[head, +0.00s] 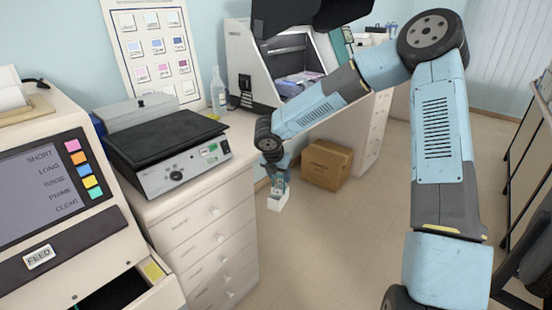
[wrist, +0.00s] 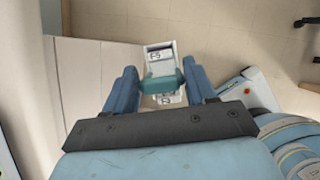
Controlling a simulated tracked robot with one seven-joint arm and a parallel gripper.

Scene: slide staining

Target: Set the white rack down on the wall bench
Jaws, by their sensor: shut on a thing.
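The white rack (head: 278,202) hangs from my gripper (head: 279,180) in the middle of the head view, over open floor in front of the bench drawers. In the wrist view the rack (wrist: 158,50) shows white with labelled slides inside. A teal part of it sits between the two blue fingers of my gripper (wrist: 163,80), which are shut on it. The wall bench (head: 240,124) is a pale cabinet with drawers along the left wall. The rack is apart from the bench top. My arm hides part of the bench farther back.
A hotplate-like device (head: 165,150) with a dark top fills the near bench top. A clear bottle (head: 218,92) and a grey-white hood (head: 285,70) stand farther back. A cardboard box (head: 327,165) sits on the floor. A stainer machine (head: 60,200) is at left. Some bench top shows bare beside the bottle.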

